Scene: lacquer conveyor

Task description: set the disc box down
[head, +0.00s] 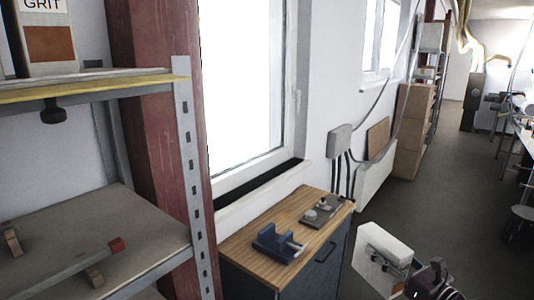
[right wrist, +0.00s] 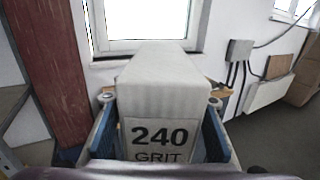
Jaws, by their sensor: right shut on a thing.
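The disc box (right wrist: 160,85) is pale grey-white with a label reading 240 GRIT. It fills the middle of the right wrist view, between the two blue-lined fingers of my right gripper (right wrist: 161,100). In the head view the box (head: 383,243) is at the lower right, held by my right gripper (head: 405,285), which is partly cut off by the frame. The box is in the air, to the right of the wooden-topped cabinet (head: 262,243). My left gripper is not in view.
A blue vise (head: 277,243) and a dark plate with small metal parts (head: 323,211) stand on the cabinet top. A metal shelf (head: 130,215) at left bears a bar-like tool; another GRIT box (head: 45,40) stands on its upper board. Open floor (head: 415,205) lies at right.

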